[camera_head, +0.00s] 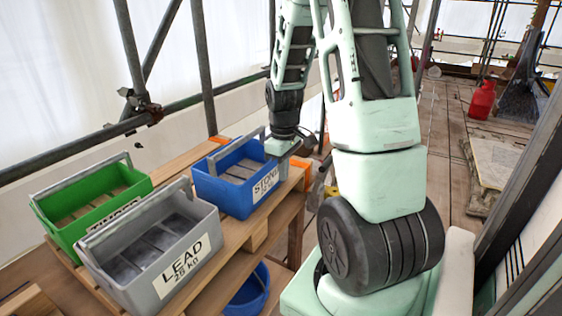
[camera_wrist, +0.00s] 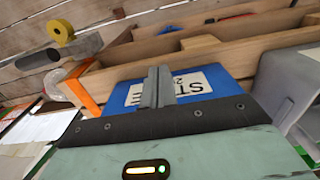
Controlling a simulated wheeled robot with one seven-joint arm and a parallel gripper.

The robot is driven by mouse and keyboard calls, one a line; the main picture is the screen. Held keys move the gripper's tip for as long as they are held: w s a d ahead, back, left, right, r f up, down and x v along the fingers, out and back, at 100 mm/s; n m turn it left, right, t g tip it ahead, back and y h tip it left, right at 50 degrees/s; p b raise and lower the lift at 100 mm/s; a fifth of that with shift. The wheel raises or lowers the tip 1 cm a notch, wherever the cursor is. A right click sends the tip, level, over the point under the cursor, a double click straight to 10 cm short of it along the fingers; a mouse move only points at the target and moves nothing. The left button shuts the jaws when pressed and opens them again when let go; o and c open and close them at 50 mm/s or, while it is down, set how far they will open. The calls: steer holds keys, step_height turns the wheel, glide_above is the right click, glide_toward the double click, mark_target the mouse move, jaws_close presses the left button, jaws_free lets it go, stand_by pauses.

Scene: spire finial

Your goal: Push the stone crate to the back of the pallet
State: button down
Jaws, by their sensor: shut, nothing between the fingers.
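The stone crate (camera_head: 222,190) is blue, with a grey carrying handle and a white STONE label. It stands upright on the wooden pallet (camera_head: 262,212), near its right end in the head view. My gripper (camera_head: 283,147) is at the crate's labelled side, by its upper right corner. In the wrist view the gripper's fingers (camera_wrist: 158,84) are shut together, with nothing between them, in front of the crate's blue wall (camera_wrist: 120,99) and partly cover its label. I cannot tell whether the fingertips touch the wall.
A grey LEAD crate (camera_head: 168,275) stands on the pallet beside the stone crate, with a green TIMBER crate (camera_head: 60,222) behind it. A blue bucket (camera_head: 250,290) is below the pallet top. A yellow tape roll (camera_wrist: 61,31) shows in the wrist view. Scaffold poles (camera_head: 130,60) stand behind.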

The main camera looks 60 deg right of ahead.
steer(key=w+f, duration=0.1)
steer(key=f+p, duration=0.1)
steer(key=f, duration=0.1)
steer(key=w+f, duration=0.1)
steer(key=f, duration=0.1)
steer(key=shift+w+a, duration=0.2)
steer(key=shift+w, duration=0.1)
steer(key=shift+w+f+p, duration=0.15)
steer(key=shift+w+p, duration=0.15)
steer(key=shift+w, duration=0.4)
steer(key=shift+w, duration=0.1)
